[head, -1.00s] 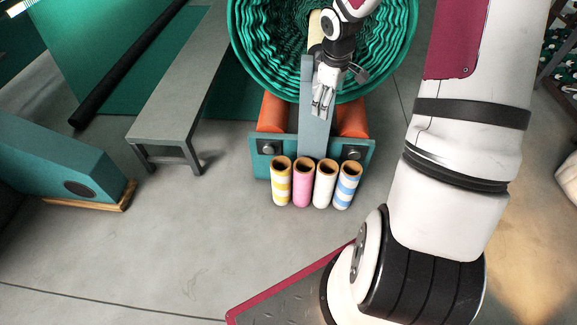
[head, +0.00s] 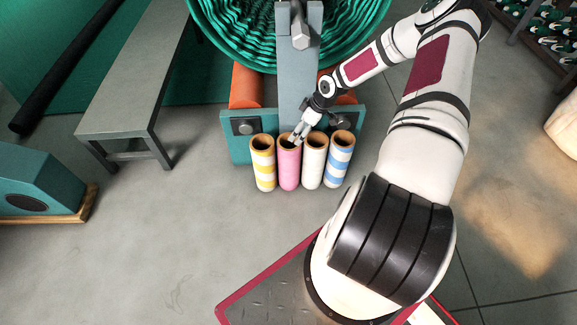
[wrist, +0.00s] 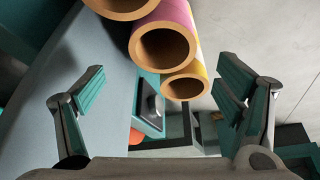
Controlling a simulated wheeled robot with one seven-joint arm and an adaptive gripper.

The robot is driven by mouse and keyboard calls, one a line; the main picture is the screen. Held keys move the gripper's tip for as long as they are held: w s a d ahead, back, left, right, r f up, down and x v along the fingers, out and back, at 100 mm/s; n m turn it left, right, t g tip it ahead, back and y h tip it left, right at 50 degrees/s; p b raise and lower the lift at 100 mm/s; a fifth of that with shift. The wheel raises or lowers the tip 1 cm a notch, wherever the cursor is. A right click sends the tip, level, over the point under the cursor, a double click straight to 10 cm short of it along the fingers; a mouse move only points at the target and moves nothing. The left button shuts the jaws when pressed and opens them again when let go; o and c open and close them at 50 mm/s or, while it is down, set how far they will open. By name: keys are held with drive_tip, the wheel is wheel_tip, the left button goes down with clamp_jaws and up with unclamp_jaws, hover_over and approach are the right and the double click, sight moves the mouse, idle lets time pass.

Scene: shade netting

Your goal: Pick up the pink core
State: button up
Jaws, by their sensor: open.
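The pink core (head: 289,170) is an upright tube with an open brown top. In the head view it is second from the left in a row, between a yellow-striped core (head: 264,172) and a white core (head: 314,165). My gripper (head: 298,136) is at the top of the pink core there. In the wrist view my gripper (wrist: 164,92) is open with nothing between its fingers. The pink core (wrist: 181,16) shows beyond them, near the top centre, with its open end facing the camera. Whether a finger touches its rim cannot be told.
A blue-striped core (head: 339,162) ends the row at the right. Behind the row are a teal bracket (head: 238,148), a grey upright (head: 299,85) and a green netting roll (head: 230,35). A grey bench (head: 135,90) stands left. The floor before the cores is clear.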

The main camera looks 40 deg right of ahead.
sight(289, 142)
drive_tip(key=b+x, duration=0.2)
drive_tip(key=x, duration=0.3)
drive_tip(key=b+x, duration=0.2)
drive_tip(key=x, duration=0.3)
drive_tip(key=shift+w+a+f, duration=0.1)
drive_tip(key=shift+a+f, duration=0.05)
drive_tip(key=shift+a, duration=0.15)
drive_tip(key=shift+c, duration=0.5)
drive_tip(key=c, duration=1.6)
